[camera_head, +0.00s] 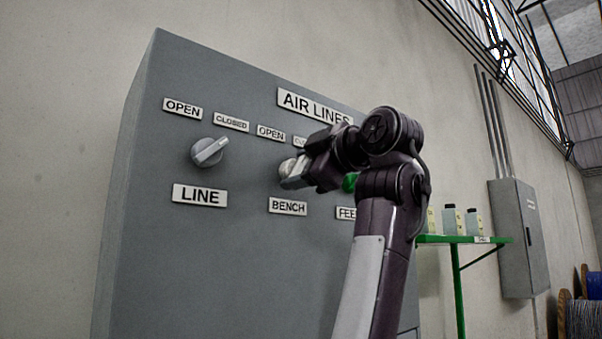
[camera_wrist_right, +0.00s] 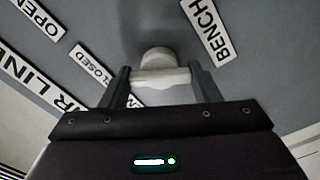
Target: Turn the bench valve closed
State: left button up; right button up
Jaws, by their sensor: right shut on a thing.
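The bench valve is a pale round knob (camera_head: 287,166) with a bar handle on the grey panel, above the BENCH label (camera_head: 288,206). In the right wrist view the knob (camera_wrist_right: 157,57) shows with its pale bar handle lying across between the fingers. My right gripper (camera_head: 296,181) is shut on this handle, and its fingers (camera_wrist_right: 160,78) press on the handle's two ends. The OPEN label (camera_head: 271,133) is above and left of the valve. Its CLOSED label is mostly hidden by the gripper in the head view but shows in the right wrist view (camera_wrist_right: 90,63). My left gripper is not in view.
The LINE valve (camera_head: 209,151) is left of the bench valve, its handle pointing up-right toward its CLOSED label (camera_head: 231,122). A green valve (camera_head: 350,182) above the FEED label is mostly behind my right arm. A green shelf (camera_head: 470,239) with bottles stands to the right.

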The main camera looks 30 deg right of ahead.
jog(key=shift+f+m, duration=0.1)
jog(key=shift+m, duration=1.5)
jog(key=o, duration=1)
jog(key=shift+s, duration=0.1)
jog(key=s+b, duration=0.1)
jog(key=s, duration=0.1)
jog(key=s+b, duration=0.1)
jog(key=s, duration=0.2)
jog(key=s+b, duration=0.1)
jog(key=s, duration=0.1)
jog(key=shift+s+d, duration=0.3)
